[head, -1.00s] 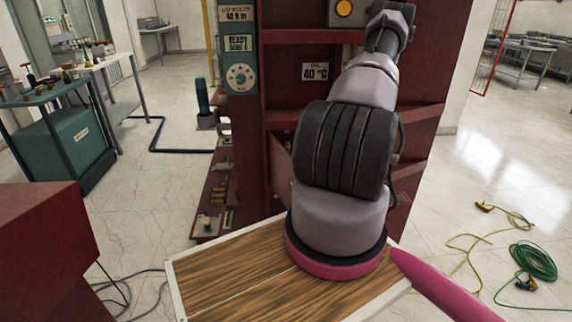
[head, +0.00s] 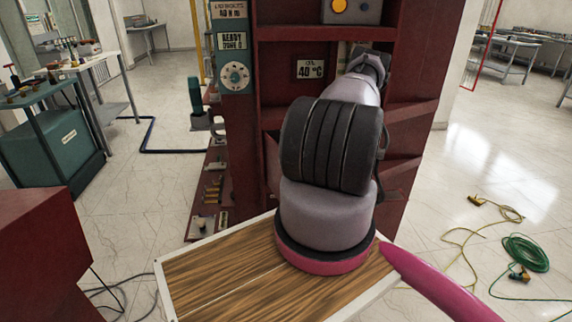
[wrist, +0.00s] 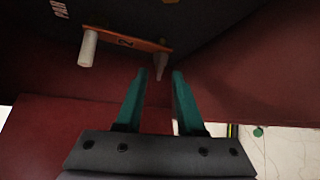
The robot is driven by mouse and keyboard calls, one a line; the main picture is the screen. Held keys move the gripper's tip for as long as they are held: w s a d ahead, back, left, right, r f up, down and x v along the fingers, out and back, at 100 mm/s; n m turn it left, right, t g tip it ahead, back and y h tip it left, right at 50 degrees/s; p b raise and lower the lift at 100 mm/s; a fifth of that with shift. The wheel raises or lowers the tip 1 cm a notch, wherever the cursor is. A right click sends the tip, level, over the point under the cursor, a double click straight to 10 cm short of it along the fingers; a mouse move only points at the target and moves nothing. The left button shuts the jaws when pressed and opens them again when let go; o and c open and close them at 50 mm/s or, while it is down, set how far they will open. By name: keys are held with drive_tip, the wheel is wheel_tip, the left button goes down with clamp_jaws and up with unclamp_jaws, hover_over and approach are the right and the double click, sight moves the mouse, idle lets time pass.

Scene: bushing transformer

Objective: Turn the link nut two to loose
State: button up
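In the wrist view an orange bar (wrist: 125,40) with a dark mark like a "2" hangs on a dark surface. I cannot tell for sure which part is link nut two. My gripper (wrist: 160,75) has two teal fingers set apart, with the tapered piece just ahead and between the tips in the picture. I see no clear contact. In the head view my arm reaches into the red cabinet and hides the gripper.
The red cabinet (head: 248,135) has shelves and red walls close around my arm. A dial panel (head: 235,75) is on its left. A grey box with a yellow-orange button (head: 340,6) sits above. Green cable (head: 525,252) lies on the floor at right.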

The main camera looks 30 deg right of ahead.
drive_tip(key=shift+x, duration=1.2)
clamp_jaws()
drive_tip(key=n+g+h, duration=0.3)
drive_tip(key=shift+w+a+r, duration=0.1)
drive_tip(key=shift+a+r, duration=0.1)
drive_tip(key=shift+r, duration=0.05)
drive_tip(key=n+g+h, duration=0.2)
drive_tip(key=h, duration=0.2)
drive_tip(key=shift+a+n+g, duration=0.1)
drive_tip(key=shift+n+g, duration=0.2)
drive_tip(key=shift+g, duration=0.1)
